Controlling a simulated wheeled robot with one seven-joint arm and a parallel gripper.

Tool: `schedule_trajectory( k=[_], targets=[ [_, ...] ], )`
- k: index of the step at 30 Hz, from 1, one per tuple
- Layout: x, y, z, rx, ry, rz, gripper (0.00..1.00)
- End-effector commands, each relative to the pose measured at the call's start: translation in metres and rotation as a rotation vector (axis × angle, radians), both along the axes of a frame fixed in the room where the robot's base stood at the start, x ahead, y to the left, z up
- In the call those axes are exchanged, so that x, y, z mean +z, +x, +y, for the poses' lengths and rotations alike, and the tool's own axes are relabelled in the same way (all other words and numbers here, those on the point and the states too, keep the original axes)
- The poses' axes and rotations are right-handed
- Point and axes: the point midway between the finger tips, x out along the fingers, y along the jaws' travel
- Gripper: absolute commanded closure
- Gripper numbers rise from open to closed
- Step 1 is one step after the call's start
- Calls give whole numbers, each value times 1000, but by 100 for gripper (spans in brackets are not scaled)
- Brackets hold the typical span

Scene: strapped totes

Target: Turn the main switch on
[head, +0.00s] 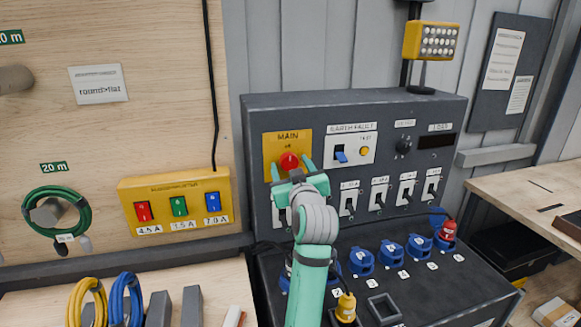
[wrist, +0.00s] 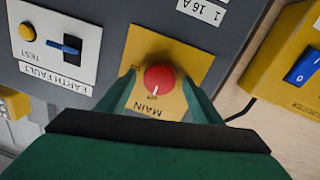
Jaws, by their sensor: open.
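The main switch (head: 289,161) is a red round knob on a yellow plate marked MAIN (head: 271,142), at the upper left of the dark panel. In the wrist view the red knob (wrist: 159,79) shows a small white mark near its lower edge, toward the MAIN lettering. My gripper (head: 292,168) is open in front of the plate. In the wrist view its green fingers (wrist: 158,92) stand on either side of the knob, with gaps visible between them and it. Whether the fingertips reach the plate I cannot tell.
The dark panel (head: 255,108) also carries an earth-fault switch (head: 341,154), a black dial (head: 404,146) and a row of breakers (head: 379,194). Blue sockets (head: 391,253) and a red plug (head: 447,230) sit on the sloping front below. A yellow box (head: 177,226) with coloured switches hangs to the left.

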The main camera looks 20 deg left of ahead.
Motion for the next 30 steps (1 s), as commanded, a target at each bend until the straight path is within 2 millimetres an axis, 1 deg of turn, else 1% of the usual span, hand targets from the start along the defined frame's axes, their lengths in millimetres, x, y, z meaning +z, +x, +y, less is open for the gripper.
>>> schedule_trajectory(
  k=[8, 11, 12, 13, 14, 23, 30],
  targets=[
    [0, 1, 1, 0, 0, -1, 40],
    [0, 1, 1, 0, 0, -1, 62],
    [0, 1, 1, 0, 0, -1, 71],
    [0, 1, 1, 0, 0, -1, 79],
    [0, 1, 1, 0, 0, -1, 82],
    [1, 1, 1, 0, 23, 14, 81],
    [1, 1, 0, -1, 122, 80, 81]
  ],
)
